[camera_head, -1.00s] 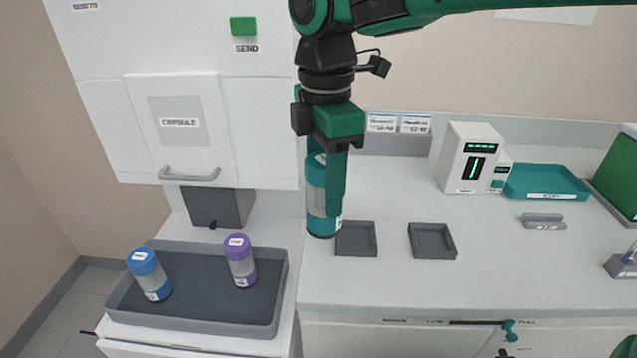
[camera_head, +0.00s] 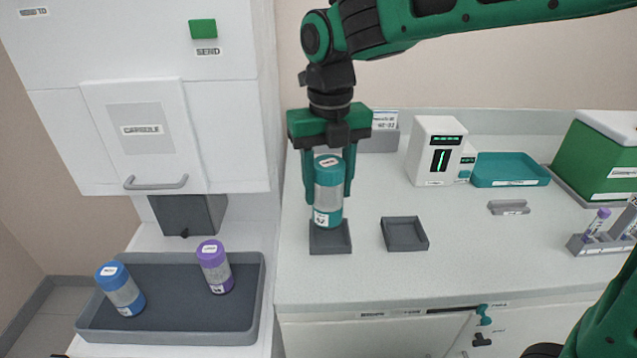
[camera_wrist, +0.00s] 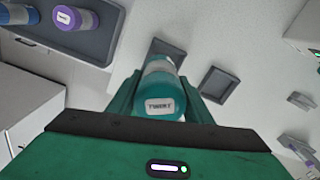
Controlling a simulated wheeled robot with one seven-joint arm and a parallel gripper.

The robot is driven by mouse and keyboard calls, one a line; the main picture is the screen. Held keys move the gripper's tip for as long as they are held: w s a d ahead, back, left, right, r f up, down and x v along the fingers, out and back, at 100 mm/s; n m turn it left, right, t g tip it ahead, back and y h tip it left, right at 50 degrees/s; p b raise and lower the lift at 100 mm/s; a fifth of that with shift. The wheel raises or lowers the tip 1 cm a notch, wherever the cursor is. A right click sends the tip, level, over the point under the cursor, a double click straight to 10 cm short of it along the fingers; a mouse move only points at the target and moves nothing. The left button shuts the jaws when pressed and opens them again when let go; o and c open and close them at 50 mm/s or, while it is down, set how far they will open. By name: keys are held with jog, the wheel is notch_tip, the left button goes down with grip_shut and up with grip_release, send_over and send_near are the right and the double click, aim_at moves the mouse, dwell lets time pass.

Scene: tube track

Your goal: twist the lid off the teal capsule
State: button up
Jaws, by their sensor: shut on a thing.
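The teal capsule (camera_head: 328,195) has a teal lid with a white label, a clear grey middle and a teal base with a white label. It is upright, just above or in the left grey square holder (camera_head: 330,240); I cannot tell if it touches the holder's floor. My gripper (camera_head: 329,180) points down and is shut on the capsule, one finger on each side near its upper part. In the wrist view the capsule's lid (camera_wrist: 158,100) faces the camera between the fingers. The lid is on the capsule.
A second, empty square holder (camera_head: 404,234) lies to the right. A grey tray (camera_head: 180,332) at left holds a blue-lidded capsule (camera_head: 121,290) and a purple-lidded capsule (camera_head: 215,267). A white device (camera_head: 436,150) and a teal tray (camera_head: 510,169) stand behind. The counter's front middle is clear.

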jog(key=shift+w+d+f+n, duration=0.25)
jog(key=shift+d+n, duration=0.1)
jog(key=shift+n, duration=0.35)
jog(key=m, duration=2.1)
jog(key=shift+m, duration=0.3)
jog(key=shift+f, duration=1.05)
jog(key=shift+s+f, duration=0.1)
jog(key=shift+f, duration=1.25)
